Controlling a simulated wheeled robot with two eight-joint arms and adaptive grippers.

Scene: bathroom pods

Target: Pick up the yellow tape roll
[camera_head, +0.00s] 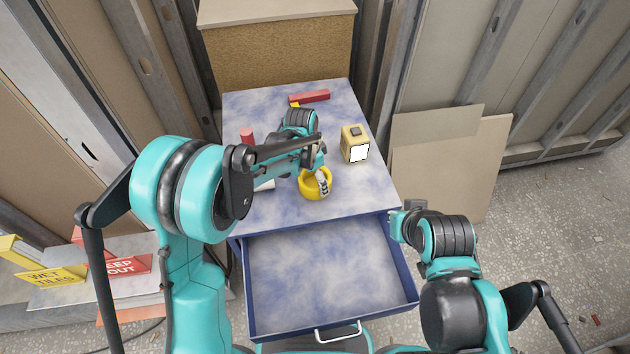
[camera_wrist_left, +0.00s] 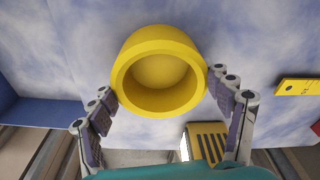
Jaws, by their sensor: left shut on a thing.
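Whether the roll rests on the top or is slightly raised, I cannot tell. My right gripper (camera_head: 406,215) is by the front right corner of the cabinet, away from the roll; its fingers are not clear.
A yellow box with a white label (camera_head: 354,144) stands right of the roll. A red tool (camera_head: 311,96) lies at the back, and a red piece (camera_head: 247,136) is left of my wrist. The drawer (camera_head: 325,270) below is open and empty. Panels (camera_head: 450,150) lean at right.

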